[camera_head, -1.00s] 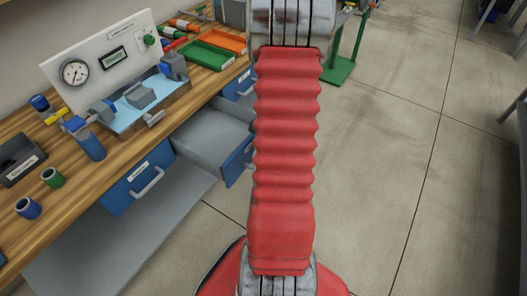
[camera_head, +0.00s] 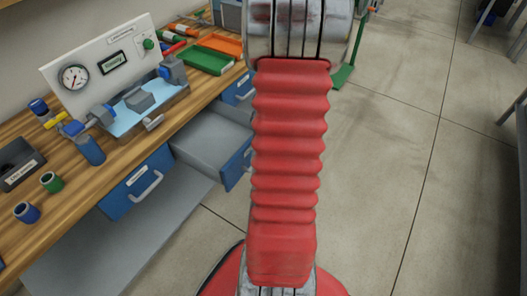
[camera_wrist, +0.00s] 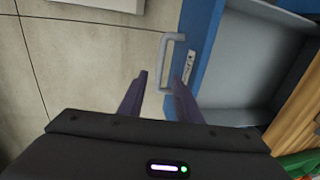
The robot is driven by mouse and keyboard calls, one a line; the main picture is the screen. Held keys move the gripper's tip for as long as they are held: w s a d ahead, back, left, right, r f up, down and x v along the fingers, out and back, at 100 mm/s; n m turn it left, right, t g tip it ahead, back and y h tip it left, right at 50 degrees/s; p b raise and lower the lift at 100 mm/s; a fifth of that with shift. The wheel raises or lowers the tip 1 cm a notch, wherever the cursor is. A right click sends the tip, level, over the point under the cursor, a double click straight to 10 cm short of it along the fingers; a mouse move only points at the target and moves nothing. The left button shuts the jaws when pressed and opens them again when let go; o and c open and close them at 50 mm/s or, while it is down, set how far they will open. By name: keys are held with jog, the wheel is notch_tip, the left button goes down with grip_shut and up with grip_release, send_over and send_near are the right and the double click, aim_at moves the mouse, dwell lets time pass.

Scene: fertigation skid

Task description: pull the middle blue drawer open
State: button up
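The middle blue drawer (camera_head: 212,143) stands well out from the bench in the head view, its grey inside showing. In the wrist view its blue front (camera_wrist: 203,30) and grey inside (camera_wrist: 245,60) fill the right side. Its grey bar handle (camera_wrist: 164,65) stands off the front. My gripper (camera_wrist: 163,77) is open, its two dark fingers apart, one on each side of the handle's lower part in the picture. I cannot tell whether either finger touches it. In the head view my arm hides the gripper and the handle.
Another blue drawer (camera_head: 138,181) with a grey handle is shut, nearer in the head view. A third blue drawer (camera_head: 238,90) is partly hidden by my arm. The wooden worktop (camera_head: 112,163) carries a gauge panel (camera_head: 105,65) and trays. Floor (camera_head: 390,150) to the right is clear.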

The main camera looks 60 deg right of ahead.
notch_tip(320, 180, up, 7)
jog(key=s, duration=0.1)
jog(key=shift+s, duration=0.2)
dwell(0.7)
jog(key=a+r+n+t, duration=0.1)
jog(key=a+r+n, duration=0.5)
jog(key=a, duration=0.6)
jog(key=w+a+r+n+t, duration=0.1)
jog(key=a+r+n, duration=0.5)
jog(key=a, duration=0.7)
jog(key=w+a+r+n+t, duration=0.1)
jog(key=a+r+n, duration=0.4)
jog(key=a, duration=0.7)
jog(key=shift+a+r+n, duration=0.3)
jog(key=shift+r+n, duration=0.1)
jog(key=shift+r, duration=0.35)
jog(key=shift+d, duration=0.1)
